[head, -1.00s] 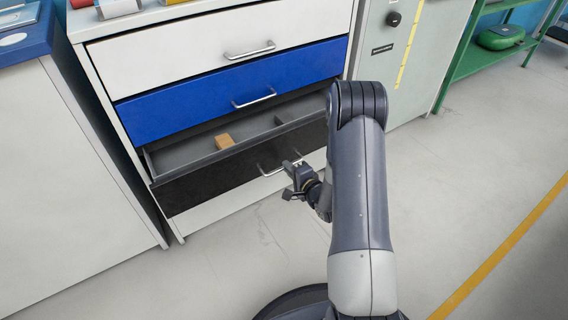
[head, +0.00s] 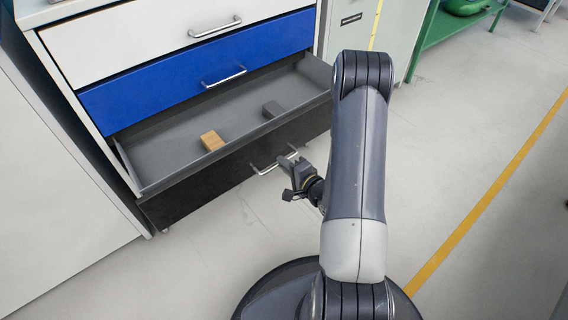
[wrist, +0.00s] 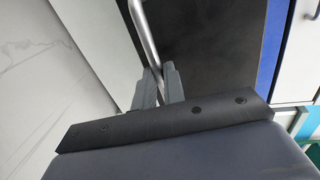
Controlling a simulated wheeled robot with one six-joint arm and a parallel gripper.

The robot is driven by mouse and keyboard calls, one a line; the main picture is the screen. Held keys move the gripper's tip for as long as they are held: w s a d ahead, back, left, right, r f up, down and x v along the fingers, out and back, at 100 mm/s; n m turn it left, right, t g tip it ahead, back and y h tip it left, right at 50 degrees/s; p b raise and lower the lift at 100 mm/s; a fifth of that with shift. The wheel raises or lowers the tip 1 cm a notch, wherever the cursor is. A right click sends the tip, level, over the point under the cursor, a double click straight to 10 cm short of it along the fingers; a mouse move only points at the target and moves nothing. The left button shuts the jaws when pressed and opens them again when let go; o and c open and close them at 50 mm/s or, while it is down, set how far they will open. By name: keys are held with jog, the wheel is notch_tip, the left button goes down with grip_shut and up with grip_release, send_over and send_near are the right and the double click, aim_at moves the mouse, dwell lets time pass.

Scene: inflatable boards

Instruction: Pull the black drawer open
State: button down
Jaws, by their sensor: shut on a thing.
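The black drawer (head: 236,174) is the third drawer front down, below the blue one, and stands pulled well out, its grey inside showing in the head view. A tan wooden block (head: 211,141) and a dark grey block (head: 273,109) lie in it. Its silver bar handle (head: 274,163) also shows in the wrist view (wrist: 146,35). My gripper (head: 289,163) is at the handle's right part. In the wrist view its two fingers (wrist: 158,84) are shut on the handle bar, one on each side. The black front (wrist: 205,45) also shows there.
The blue drawer (head: 200,72) and the white drawer (head: 180,38) above are shut. A white cabinet stands close on the left. A green table (head: 455,35) stands at the back right. The grey floor in front, with a yellow line (head: 490,200), is clear.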

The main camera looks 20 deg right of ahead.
jog(key=c, duration=1.5)
grip_release()
jog(key=p+v, duration=0.2)
jog(key=v, duration=0.9)
jog(key=shift+w, duration=0.1)
jog(key=b+x, duration=0.2)
jog(key=x, duration=0.9)
